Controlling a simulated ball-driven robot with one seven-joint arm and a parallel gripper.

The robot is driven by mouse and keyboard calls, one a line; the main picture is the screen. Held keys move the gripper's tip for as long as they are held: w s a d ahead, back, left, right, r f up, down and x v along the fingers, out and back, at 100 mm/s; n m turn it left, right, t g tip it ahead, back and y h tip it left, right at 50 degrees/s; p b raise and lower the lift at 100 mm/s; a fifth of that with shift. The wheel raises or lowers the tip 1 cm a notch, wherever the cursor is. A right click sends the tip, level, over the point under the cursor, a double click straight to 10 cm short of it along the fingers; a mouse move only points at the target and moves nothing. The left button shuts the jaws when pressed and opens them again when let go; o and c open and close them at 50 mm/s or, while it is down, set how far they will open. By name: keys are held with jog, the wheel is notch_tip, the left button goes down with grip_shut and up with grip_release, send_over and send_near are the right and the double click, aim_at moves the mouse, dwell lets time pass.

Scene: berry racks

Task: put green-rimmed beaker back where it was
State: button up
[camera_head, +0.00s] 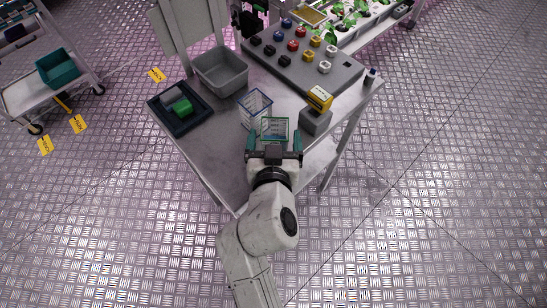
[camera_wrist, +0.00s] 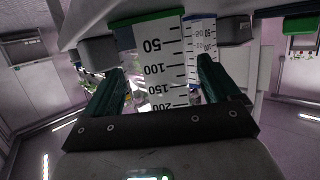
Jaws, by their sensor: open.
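The green-rimmed beaker (camera_head: 274,128) is clear and square-sided, near the front edge of the metal cart top. In the wrist view its white graduated face (camera_wrist: 160,62) fills the space between the fingers. My gripper (camera_head: 274,142) is open, with one teal finger on each side of the beaker. In the wrist view the gripper (camera_wrist: 161,75) shows some room beside the beaker, and I cannot tell whether either finger touches it. The blue-rimmed beaker (camera_head: 255,106) stands just behind and left; it also shows in the wrist view (camera_wrist: 200,38).
A grey block with a yellow top (camera_head: 317,112) stands close on the right. A dark tray (camera_head: 160,121) with a green block is at left, and a grey bin (camera_head: 222,70) behind it. A grey rack (camera_head: 343,82) with colored knobs fills the back. The cart's (camera_head: 212,155) front left is clear.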

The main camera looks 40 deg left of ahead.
jog(key=v, duration=1.1)
jog(key=shift+b, duration=0.4)
jog(key=shift+s, duration=0.1)
jog(key=w+d+f+m+g+h, duration=0.1)
jog(key=w+d+f+m+h, duration=0.2)
jog(key=d, duration=0.6)
jog(key=w+d+f+g+h, duration=0.1)
jog(key=d+f+h, duration=0.25)
jog(key=d, duration=0.45)
jog(key=w+d+f+m+g+h, duration=0.1)
jog(key=w+d+f+m+h, duration=0.1)
jog(key=d+f, duration=0.5)
jog(key=s+d+f+m+g, duration=0.1)
jog(key=s+d+f+g, duration=0.1)
jog(key=s+d, duration=0.5)
jog(key=s+d+f+m+g+h, duration=0.1)
jog(key=s+d+g, duration=0.4)
jog(key=d, duration=0.7)
jog(key=s+m, duration=0.1)
jog(key=s, duration=0.1)
jog(key=shift+s+d+f+m, duration=0.25)
jog(key=shift+s+f+m, duration=0.05)
jog(key=shift+s+f, duration=0.1)
